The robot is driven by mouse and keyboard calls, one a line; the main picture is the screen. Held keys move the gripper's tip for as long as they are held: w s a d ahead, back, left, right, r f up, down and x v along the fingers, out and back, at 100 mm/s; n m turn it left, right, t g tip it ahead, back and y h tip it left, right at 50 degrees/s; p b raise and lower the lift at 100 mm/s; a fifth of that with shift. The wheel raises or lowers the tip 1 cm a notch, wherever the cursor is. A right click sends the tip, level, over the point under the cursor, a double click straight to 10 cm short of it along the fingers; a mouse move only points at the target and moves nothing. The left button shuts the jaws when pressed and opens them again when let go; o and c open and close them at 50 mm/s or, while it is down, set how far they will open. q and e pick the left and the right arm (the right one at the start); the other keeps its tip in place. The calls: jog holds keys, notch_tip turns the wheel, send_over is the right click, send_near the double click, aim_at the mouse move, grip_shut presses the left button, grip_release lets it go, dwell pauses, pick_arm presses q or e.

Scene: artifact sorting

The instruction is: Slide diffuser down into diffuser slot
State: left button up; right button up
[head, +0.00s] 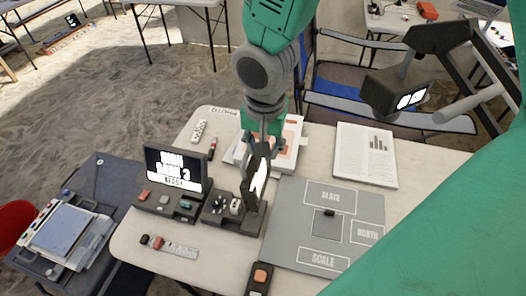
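The diffuser (258,178) looks like a thin upright panel, white with a dark frame. It stands nearly edge-on at the right end of a dark grey base unit (232,224). My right gripper (262,143) points down from above, and its fingers close on the panel's top edge. The panel's lower edge meets the base, where the diffuser slot appears to be. The slot is hidden by the panel, and I cannot tell how deep the panel sits.
A screen (178,167) stands left of the base. A grey mat (290,230) marked SLATE, NORTH and SCALE lies right, with a small dark block (328,213). Behind are an open book (366,155) and papers (290,130).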

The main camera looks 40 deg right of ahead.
notch_tip(320, 180, up, 10)
jog(key=s, duration=0.1)
jog(key=shift+s+a+f, duration=0.15)
jog(key=shift+a+f, duration=0.05)
jog(key=shift+a, duration=0.1)
jog(key=shift+f, duration=0.1)
